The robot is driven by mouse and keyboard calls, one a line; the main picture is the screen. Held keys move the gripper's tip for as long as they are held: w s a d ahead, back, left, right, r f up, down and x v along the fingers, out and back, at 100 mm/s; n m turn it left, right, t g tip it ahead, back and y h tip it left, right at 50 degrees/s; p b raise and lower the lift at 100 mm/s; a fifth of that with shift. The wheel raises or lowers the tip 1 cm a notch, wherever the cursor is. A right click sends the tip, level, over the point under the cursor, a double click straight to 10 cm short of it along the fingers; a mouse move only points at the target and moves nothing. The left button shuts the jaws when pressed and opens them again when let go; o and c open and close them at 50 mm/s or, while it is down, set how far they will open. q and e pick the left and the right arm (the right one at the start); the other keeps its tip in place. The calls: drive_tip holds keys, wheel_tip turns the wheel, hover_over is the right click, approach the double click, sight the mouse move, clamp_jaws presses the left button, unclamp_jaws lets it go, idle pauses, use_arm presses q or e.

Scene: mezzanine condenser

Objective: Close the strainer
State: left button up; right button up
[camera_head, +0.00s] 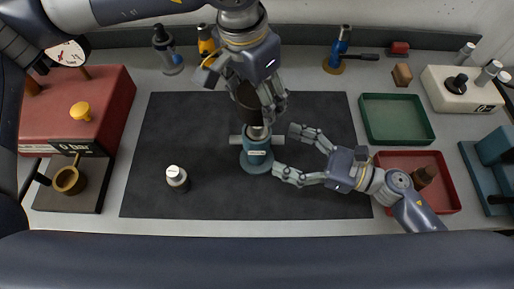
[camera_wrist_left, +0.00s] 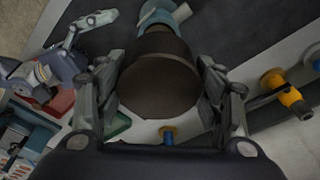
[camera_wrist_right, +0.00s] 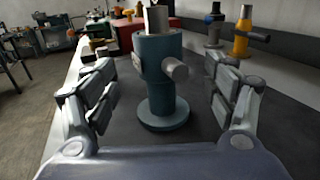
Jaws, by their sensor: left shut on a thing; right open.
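The strainer body (camera_head: 257,158) is a blue-teal upright piece with grey side stubs and a round foot, standing on the dark mat. In the right wrist view the strainer body (camera_wrist_right: 160,85) stands upright between my open fingers, apart from them. My left gripper (camera_head: 262,108) is shut on a dark brown cylindrical piece (camera_wrist_left: 158,75), held above the strainer body. A light grey part shows between the dark piece and the body's top; I cannot tell whether they touch. My right gripper (camera_head: 284,152) is open around the right side of the strainer body, holding nothing.
A small white-capped bottle (camera_head: 177,178) stands on the dark mat (camera_head: 150,130). A green tray (camera_head: 397,97) and a red tray (camera_head: 440,160) lie to the right. A red box with a gauge (camera_head: 95,100) stands left. Several valves stand along the back. The mat's left part is mostly clear.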

sight(269, 144)
drive_tip(key=x, duration=0.8)
drive_tip(key=c, duration=1.6)
use_arm(q)
drive_tip(key=shift+s, duration=0.1)
use_arm(e)
drive_tip(key=shift+c, duration=0.2)
use_arm(q)
drive_tip(key=shift+f, duration=2.45)
drive_tip(key=shift+f, duration=0.9)
drive_tip(key=shift+f, duration=0.6)
